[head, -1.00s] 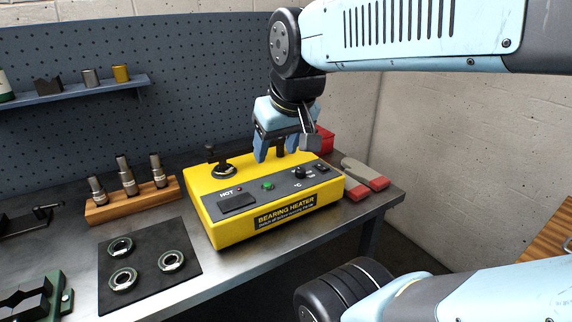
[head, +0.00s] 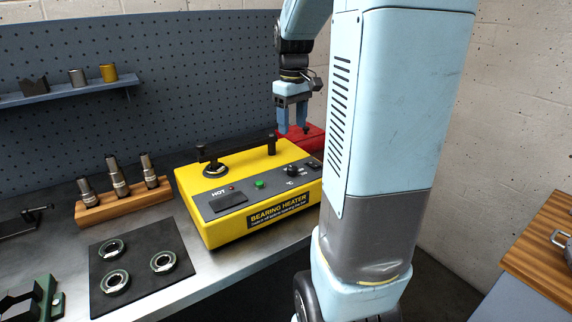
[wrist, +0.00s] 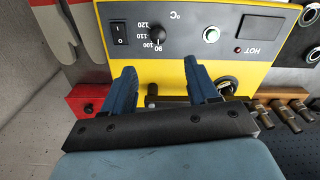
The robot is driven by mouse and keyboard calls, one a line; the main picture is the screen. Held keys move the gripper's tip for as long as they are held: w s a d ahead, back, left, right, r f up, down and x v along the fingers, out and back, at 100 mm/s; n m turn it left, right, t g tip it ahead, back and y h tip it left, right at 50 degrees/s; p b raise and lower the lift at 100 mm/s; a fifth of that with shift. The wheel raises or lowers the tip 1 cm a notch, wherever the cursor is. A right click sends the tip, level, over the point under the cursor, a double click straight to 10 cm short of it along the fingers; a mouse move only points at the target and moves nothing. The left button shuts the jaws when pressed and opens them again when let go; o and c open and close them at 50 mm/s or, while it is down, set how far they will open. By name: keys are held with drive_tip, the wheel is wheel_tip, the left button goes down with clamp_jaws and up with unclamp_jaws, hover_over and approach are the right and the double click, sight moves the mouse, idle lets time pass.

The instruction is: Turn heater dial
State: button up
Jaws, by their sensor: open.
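The yellow bearing heater (head: 270,222) stands on the steel bench with its dark control panel facing up. Its heater dial (head: 291,169) is a small black knob near the panel's right end. In the wrist view the dial (wrist: 155,33) shows beside a printed scale from 90 to 120, seen upside down. I cannot tell exactly where the knob points. My gripper (head: 294,130) hangs open and empty above the heater's back right area, apart from the dial. In the wrist view both blue fingers of my gripper (wrist: 160,68) are spread, with the dial beyond the gap between them.
A rocker switch (wrist: 119,34) and green button (head: 259,184) flank the dial. A black bar (head: 237,148) crosses the heater's back, above a ring (head: 217,170). A red box (head: 308,139) stands behind. A wooden tool block (head: 118,205) and dark mat (head: 135,248) with rings lie left.

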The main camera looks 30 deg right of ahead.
sight(292, 168)
drive_tip(key=f, duration=1.4)
drive_tip(key=shift+w+d, duration=0.1)
drive_tip(key=shift+d, duration=0.1)
drive_tip(key=c, duration=1)
